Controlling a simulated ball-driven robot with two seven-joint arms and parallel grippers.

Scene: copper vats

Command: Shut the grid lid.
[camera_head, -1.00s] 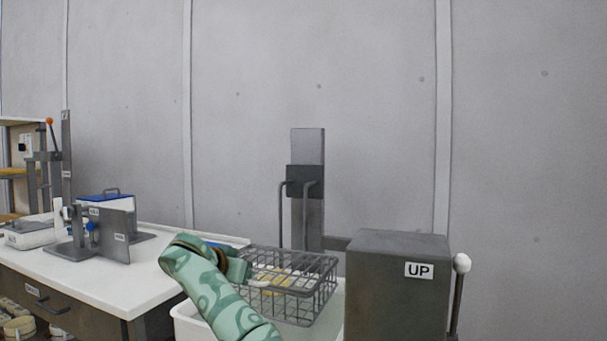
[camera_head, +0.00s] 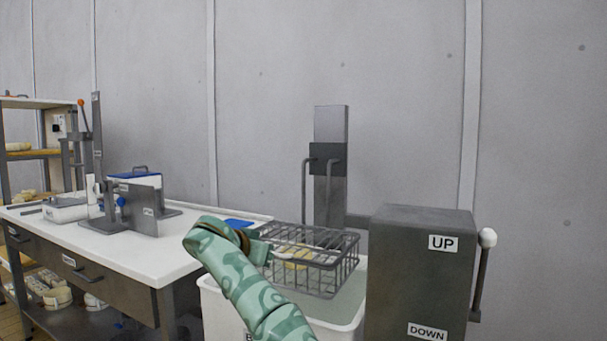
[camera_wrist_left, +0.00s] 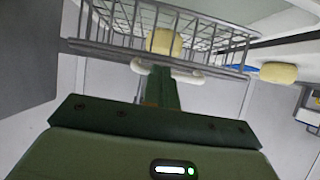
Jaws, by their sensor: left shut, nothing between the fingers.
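The grey wire basket (camera_head: 327,282) hangs over a white tub (camera_head: 340,318) in the head view. Thin bars of a grid lid (camera_head: 318,236) seem to run along its top; I cannot tell how far the lid is shut. A yellow block (camera_head: 297,257) lies inside the basket, and it shows in the wrist view (camera_wrist_left: 164,41). My left gripper (camera_head: 268,247) is shut and empty at the basket's left side. In the wrist view its fingertips (camera_wrist_left: 162,72) are at a pale curved bar by the basket; contact is unclear. My right gripper is out of view.
A grey lift box (camera_head: 418,270) marked UP and DOWN, with a white-knobbed lever (camera_head: 487,238), stands right of the tub. A grey post (camera_head: 330,160) with hooks rises behind the basket. A white-topped table (camera_head: 140,245) with a press stands at left.

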